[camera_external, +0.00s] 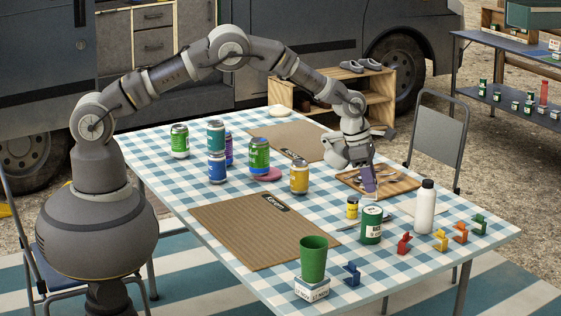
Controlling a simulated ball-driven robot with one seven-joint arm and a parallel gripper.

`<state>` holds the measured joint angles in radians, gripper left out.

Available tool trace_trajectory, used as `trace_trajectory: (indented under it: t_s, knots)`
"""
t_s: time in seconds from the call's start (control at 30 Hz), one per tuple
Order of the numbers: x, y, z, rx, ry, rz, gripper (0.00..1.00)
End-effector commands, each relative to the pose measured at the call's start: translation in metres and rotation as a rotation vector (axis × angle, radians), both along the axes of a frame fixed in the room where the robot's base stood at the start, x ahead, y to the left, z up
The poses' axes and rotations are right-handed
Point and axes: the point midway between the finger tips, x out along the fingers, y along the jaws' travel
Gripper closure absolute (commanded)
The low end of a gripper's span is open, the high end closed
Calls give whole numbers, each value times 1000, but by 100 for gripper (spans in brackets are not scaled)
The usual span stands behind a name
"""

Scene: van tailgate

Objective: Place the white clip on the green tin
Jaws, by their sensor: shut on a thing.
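The green tin (371,226), dark green with a white label, stands upright near the right front of the checked table. My gripper (371,193) is behind the tin and above the table, pointing down with its purple fingers. It is shut, and a small pale piece, seemingly the white clip (373,197), shows at the fingertips. The clip is mostly hidden and its shape is hard to make out. Gripper and clip look apart from the tin.
A yellow jar (352,208) stands just left of the tin and a white bottle (425,207) to its right. Several coloured clips, one red (404,243), sit in front. A wooden tray (405,182) lies behind. A green cup (313,258) stands front left.

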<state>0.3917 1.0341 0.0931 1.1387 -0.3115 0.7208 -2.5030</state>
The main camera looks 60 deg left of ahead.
Motion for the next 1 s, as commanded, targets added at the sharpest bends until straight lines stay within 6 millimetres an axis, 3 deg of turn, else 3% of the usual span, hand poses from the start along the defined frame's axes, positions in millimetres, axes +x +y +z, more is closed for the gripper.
trace_trajectory:
  t_s: [0.23,0.43,0.8,0.83,0.9,1.0]
  knots:
    - [16,-6,-2,1,-2,0,100]
    - [14,-5,-37,1,0,-1,100]
    - [14,-6,-39,0,0,-1,100]
    - [14,-6,-38,-1,-1,-1,71]
    - [14,-6,-38,-1,-1,-1,55]
    - [14,-6,-38,-1,-1,-1,52]
